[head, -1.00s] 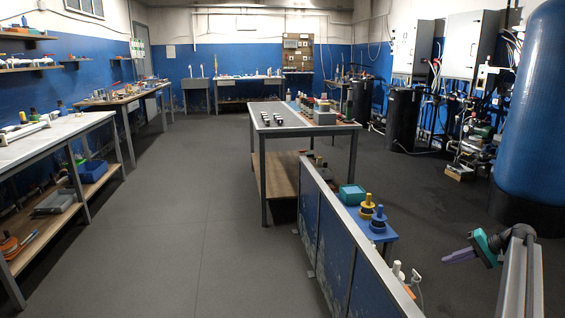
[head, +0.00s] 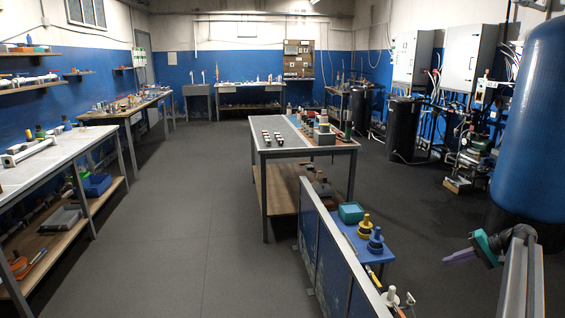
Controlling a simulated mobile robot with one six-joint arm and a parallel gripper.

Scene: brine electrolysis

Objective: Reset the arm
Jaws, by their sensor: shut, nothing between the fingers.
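My gripper (head: 460,256), with purple fingers on a teal body, is at the lower right in the head view. It points left and holds nothing. The fingers lie together. My arm link runs down from it to the bottom edge. The gripper hangs over dark floor, to the right of a small blue table (head: 357,247) and apart from it. The big blue tank (head: 530,120) stands behind it.
A low blue partition (head: 335,262) runs left of the blue table. A central table (head: 285,148) with small items stands ahead. Benches (head: 60,143) line the left wall. Black tanks (head: 403,128) and electrical cabinets (head: 462,60) are at the right. The left aisle floor is clear.

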